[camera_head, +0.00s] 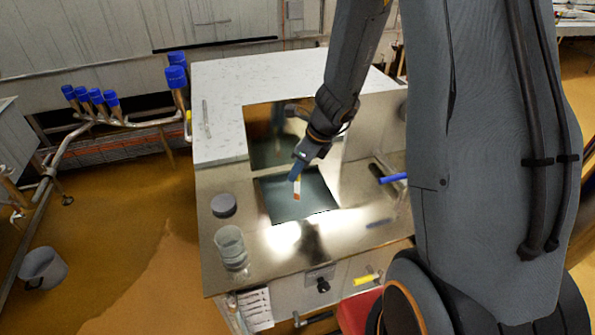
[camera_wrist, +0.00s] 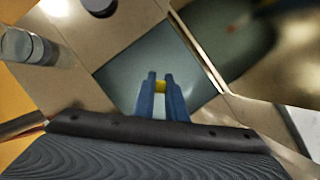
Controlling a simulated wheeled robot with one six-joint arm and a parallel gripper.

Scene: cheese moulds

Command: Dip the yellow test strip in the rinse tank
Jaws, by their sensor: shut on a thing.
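My gripper (camera_head: 297,175) hangs over the rinse tank, its blue fingers pointing down. In the wrist view my gripper (camera_wrist: 160,78) is shut on the yellow test strip (camera_wrist: 160,87), which shows as a small yellow piece between the fingers. In the head view the strip (camera_head: 297,188) sticks out below the fingertips, pale with an orange-red lower end. The rinse tank (camera_head: 316,204) is a square, dark grey-green basin sunk in the metal counter; it also shows in the wrist view (camera_wrist: 130,73). I cannot tell whether the strip's lower end touches the liquid.
A dark round lid (camera_head: 223,205) and a clear beaker (camera_head: 231,247) stand on the counter left of the tank. A raised pale block (camera_head: 222,105) with an opening stands behind. A blue-handled tap (camera_head: 393,178) is to the right. The counter's front strip is mostly clear.

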